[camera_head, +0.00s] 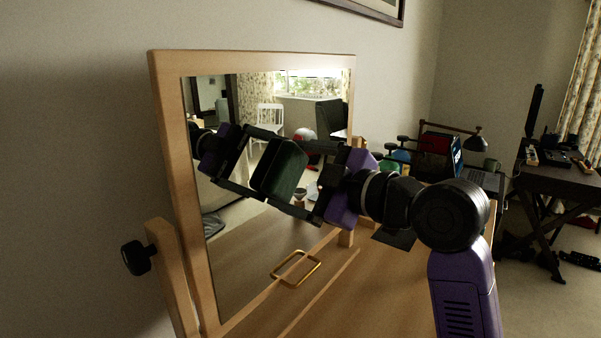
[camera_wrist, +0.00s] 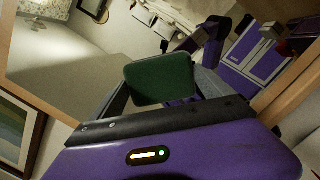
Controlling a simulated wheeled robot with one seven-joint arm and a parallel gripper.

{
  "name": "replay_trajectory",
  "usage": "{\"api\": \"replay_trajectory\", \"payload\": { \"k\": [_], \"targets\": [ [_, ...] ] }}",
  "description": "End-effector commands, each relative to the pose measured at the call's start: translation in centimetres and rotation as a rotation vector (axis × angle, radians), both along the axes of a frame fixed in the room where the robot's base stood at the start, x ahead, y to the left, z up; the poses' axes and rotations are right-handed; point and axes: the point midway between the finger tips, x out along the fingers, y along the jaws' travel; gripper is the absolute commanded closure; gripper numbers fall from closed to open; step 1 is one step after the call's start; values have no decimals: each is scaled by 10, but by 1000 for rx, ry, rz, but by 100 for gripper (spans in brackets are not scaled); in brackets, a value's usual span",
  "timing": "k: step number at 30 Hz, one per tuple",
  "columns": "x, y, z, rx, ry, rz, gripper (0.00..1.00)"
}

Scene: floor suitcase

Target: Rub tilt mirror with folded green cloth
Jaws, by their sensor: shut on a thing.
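The tilt mirror (camera_head: 232,245) has a light wooden frame and leans in its stand, filling the middle left of the head view. My gripper (camera_head: 292,178) is in front of the glass, shut on the folded green cloth (camera_head: 285,168). The cloth is a dark green pad with rounded corners. In the wrist view the cloth (camera_wrist: 160,80) sits between my fingers, with the mirror glass (camera_wrist: 65,75) behind it. A reflection of my purple gripper shows in the glass. The cloth is close to the glass, but I cannot tell whether it touches.
A black knob (camera_head: 136,257) sits on the stand's left post. A framed picture hangs above.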

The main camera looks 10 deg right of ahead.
Motion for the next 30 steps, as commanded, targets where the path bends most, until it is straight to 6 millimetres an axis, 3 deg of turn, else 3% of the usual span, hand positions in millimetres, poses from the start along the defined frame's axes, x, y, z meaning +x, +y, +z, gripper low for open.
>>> {"api": "replay_trajectory", "payload": {
  "k": [30],
  "targets": [
    [-44,45,0,0,1,5,42]
  ]
}}
